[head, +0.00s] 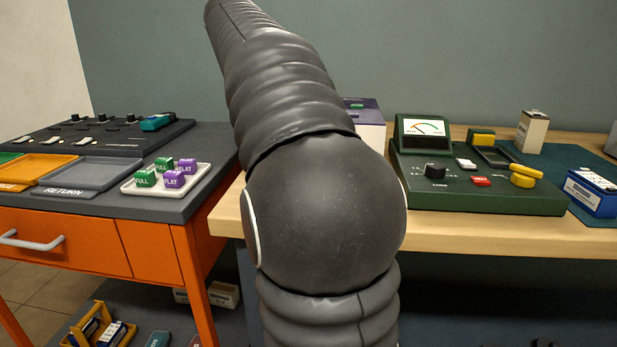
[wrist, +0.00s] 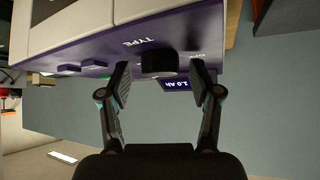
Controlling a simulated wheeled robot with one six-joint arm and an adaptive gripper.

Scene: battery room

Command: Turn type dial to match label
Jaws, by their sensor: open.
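In the wrist view, a black round dial (wrist: 158,64) sits on the purple panel (wrist: 110,50) of a white and purple unit, beside the upside-down word TYPE. My gripper (wrist: 160,85) is open, its two fingers on either side of the dial with gaps visible; I cannot tell how deep they reach. The dial's pointer cannot be made out. In the head view, a purple and white unit (head: 368,130) is mostly hidden behind my arm. A blue battery (head: 592,192) with a white label lies at the right; its print is unreadable.
A green tester (head: 480,198) with a meter, black knob and yellow lever stands on the wooden bench. A small carton (head: 532,132) stands behind it. On the orange cart at left are a white tray (head: 205,170) of green and purple blocks, and a dark switch panel (head: 95,133).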

